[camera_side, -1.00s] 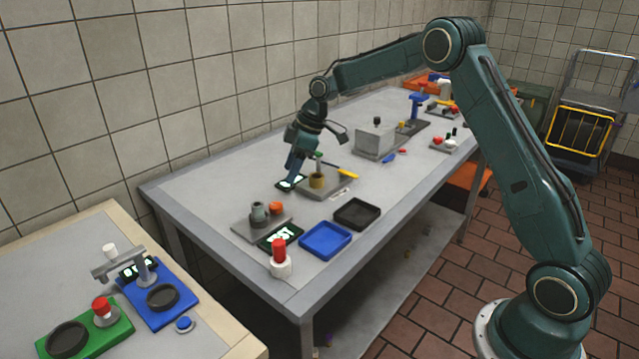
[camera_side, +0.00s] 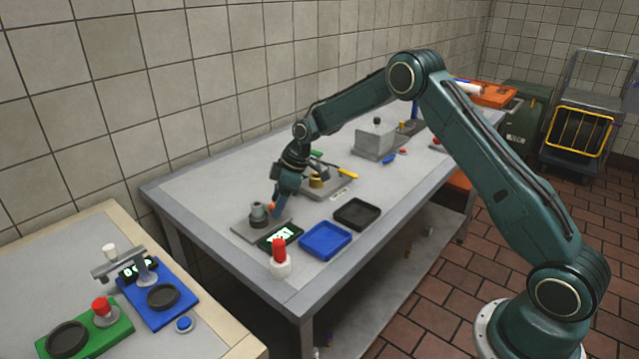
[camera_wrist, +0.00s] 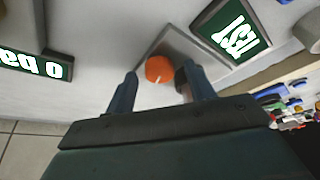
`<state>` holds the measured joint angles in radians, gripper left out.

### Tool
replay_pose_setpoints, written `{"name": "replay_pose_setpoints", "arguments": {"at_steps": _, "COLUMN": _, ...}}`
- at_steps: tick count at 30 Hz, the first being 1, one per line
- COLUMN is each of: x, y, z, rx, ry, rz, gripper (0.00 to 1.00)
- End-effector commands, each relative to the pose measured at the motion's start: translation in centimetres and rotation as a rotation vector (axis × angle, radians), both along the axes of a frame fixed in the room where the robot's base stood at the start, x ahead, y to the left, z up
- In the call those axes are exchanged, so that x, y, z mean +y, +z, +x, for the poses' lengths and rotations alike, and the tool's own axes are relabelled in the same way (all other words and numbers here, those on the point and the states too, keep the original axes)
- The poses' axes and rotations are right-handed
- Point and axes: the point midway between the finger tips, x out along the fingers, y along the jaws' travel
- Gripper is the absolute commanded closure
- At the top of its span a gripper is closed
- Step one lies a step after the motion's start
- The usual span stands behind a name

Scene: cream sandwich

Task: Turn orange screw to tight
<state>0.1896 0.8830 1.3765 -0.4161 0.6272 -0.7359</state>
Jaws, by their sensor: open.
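The orange screw (camera_wrist: 159,68) is a round orange head with a pale mark on its lower edge, in the wrist view. It sits on a grey plate (camera_wrist: 178,36). In the side view the screw (camera_side: 272,206) is partly covered by my gripper (camera_side: 275,208). In the wrist view my gripper (camera_wrist: 162,88) is open and empty, its two blue fingers either side of the screw's line and pointing at it. I cannot tell whether the fingertips are level with the head. A dark-framed display (camera_wrist: 232,33) with white characters lies beside the plate.
A grey cylinder (camera_side: 259,213) stands on the same plate, close left of my gripper. A yellow-handled tool (camera_side: 343,171) lies behind.

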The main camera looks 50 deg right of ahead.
Motion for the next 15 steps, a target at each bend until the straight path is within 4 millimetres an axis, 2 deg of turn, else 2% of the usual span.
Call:
{"name": "replay_pose_setpoints", "arguments": {"at_steps": 4, "x": 0.0, "y": 0.01, "z": 0.0, "rx": 0.0, "ry": 0.0, "rz": 0.0, "gripper": 0.46}}
{"name": "replay_pose_setpoints", "arguments": {"at_steps": 5, "x": 0.0, "y": 0.01, "z": 0.0, "rx": 0.0, "ry": 0.0, "rz": 0.0, "gripper": 0.5}}
{"name": "replay_pose_setpoints", "arguments": {"at_steps": 11, "x": 0.0, "y": 0.03, "z": 0.0, "rx": 0.0, "ry": 0.0, "rz": 0.0, "gripper": 0.89}}
{"name": "replay_pose_setpoints", "arguments": {"at_steps": 15, "x": 0.02, "y": 0.04, "z": -0.01, "rx": 0.0, "ry": -0.005, "rz": 0.0, "gripper": 0.91}}
